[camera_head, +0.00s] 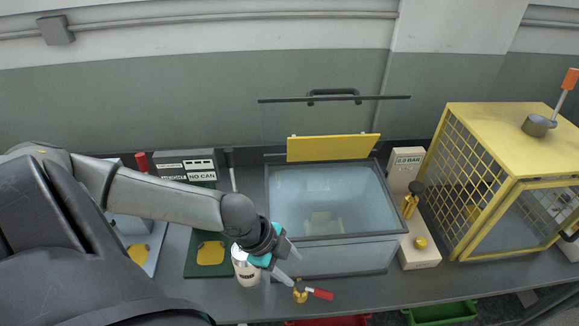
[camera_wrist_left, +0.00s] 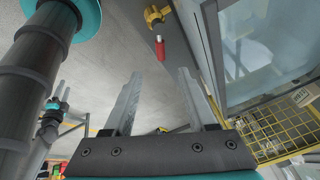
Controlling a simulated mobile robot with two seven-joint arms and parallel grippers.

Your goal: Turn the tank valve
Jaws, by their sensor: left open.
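The tank valve, a brass body with a red lever (camera_head: 318,293), sits at the lower front of the clear tank (camera_head: 345,252). The lever points right in the head view. The lever also shows beyond my fingers in the left wrist view (camera_wrist_left: 160,48), with the brass body above it. My left gripper (camera_head: 290,265) is open and empty, just up and left of the valve in the head view. Its two fingers (camera_wrist_left: 160,74) are spread apart with nothing between them. A distant grey and teal part at the left of the wrist view may be my right gripper; its jaws are unclear.
A white can (camera_head: 246,271) stands close beside my left gripper. The tank's lid (camera_head: 333,148) is raised. A gauge block (camera_head: 420,252) with brass fittings and a yellow mesh cage (camera_head: 480,135) stand to the right. Red and green bins (camera_head: 440,313) lie below the counter edge.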

